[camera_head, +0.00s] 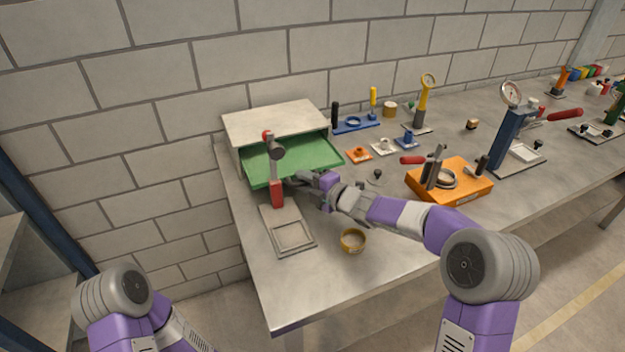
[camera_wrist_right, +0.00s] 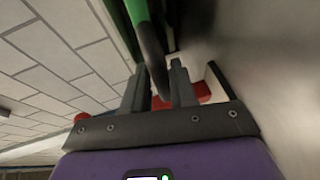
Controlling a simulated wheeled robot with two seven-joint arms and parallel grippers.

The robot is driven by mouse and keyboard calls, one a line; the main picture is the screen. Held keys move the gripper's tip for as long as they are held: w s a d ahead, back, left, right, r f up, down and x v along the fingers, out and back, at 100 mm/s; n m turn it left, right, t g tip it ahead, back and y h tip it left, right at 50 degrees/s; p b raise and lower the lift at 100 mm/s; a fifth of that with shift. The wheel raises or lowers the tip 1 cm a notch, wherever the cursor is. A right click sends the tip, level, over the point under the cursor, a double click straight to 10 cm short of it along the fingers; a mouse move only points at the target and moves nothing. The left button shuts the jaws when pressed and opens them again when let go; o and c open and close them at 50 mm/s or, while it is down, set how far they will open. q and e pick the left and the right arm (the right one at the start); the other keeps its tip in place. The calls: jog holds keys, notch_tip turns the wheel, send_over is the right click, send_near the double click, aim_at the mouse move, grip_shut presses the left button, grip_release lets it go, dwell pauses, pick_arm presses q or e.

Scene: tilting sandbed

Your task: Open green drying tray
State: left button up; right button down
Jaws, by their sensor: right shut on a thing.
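The green drying tray (camera_head: 300,158) sticks out of the front of a grey metal box (camera_head: 275,120) at the left end of the workbench. It is partly drawn out, with its rear still under the box top. My right gripper (camera_head: 301,180) is at the tray's front edge. In the right wrist view my right gripper (camera_wrist_right: 160,88) has its fingers around a dark curved handle, and the tray's green edge (camera_wrist_right: 137,12) shows beside it. The handle is mostly hidden in the head view. My left arm is at the lower left, its gripper out of view.
A stand with a red-and-grey upright (camera_head: 277,195) and pale base plate (camera_head: 290,235) stands just in front of the tray. A small yellow cup (camera_head: 353,240) and an orange block fixture (camera_head: 449,183) are to the right.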

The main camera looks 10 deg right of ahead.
jog(key=shift+f, duration=0.35)
jog(key=c, duration=1.1)
grip_release()
jog(key=shift+r, duration=0.1)
jog(key=shift+r, duration=0.1)
jog(key=p+v, duration=0.1)
jog(key=v, duration=0.5)
jog(key=shift+d, duration=0.1)
jog(key=shift+s+d+r, duration=0.1)
jog(key=shift+s+d, duration=0.25)
jog(key=shift+s, duration=0.2)
